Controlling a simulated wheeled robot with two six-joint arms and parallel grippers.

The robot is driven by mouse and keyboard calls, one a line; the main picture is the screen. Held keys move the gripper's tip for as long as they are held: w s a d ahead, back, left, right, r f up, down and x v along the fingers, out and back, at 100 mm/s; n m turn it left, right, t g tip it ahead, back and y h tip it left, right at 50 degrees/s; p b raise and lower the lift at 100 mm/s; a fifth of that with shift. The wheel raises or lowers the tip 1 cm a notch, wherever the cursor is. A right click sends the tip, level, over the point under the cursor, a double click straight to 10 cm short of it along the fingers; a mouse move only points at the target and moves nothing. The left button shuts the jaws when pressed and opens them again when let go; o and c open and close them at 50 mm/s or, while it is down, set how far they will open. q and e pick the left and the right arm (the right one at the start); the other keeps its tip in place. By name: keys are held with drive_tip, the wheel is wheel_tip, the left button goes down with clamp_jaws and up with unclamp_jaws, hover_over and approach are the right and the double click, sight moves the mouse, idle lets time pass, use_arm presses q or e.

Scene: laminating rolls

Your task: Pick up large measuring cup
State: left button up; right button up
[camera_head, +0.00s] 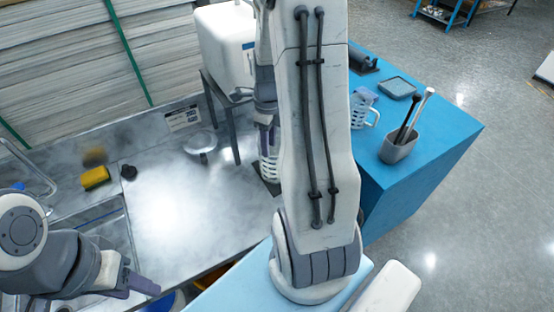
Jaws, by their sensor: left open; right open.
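A clear measuring cup with white markings (269,167) stands on the metal counter, on a dark square base, partly hidden by my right arm. A second such cup with a handle (363,115) stands on the blue worktop, right of the arm. I cannot tell for certain which is the large one. My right gripper (267,125) is open and points down right at the rim of the counter cup; its fingers are mostly hidden, so contact is unclear. My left gripper (143,286) is open and empty at the lower left, over the counter's front edge, far from both cups.
A grey holder (398,147) with dark and white-tipped tools and a grey tray (397,87) stand on the blue worktop. A white tank (227,46) sits on a dark stand behind. The counter's middle is clear.

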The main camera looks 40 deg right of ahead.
sight(270, 160)
wheel_tip(270, 160, down, 4)
drive_tip(key=shift+s+f+p, duration=0.1)
drive_tip(key=shift+f+p, duration=0.1)
drive_tip(key=shift+p, duration=0.3)
clamp_jaws()
drive_tip(key=shift+s, duration=0.1)
idle(1.0)
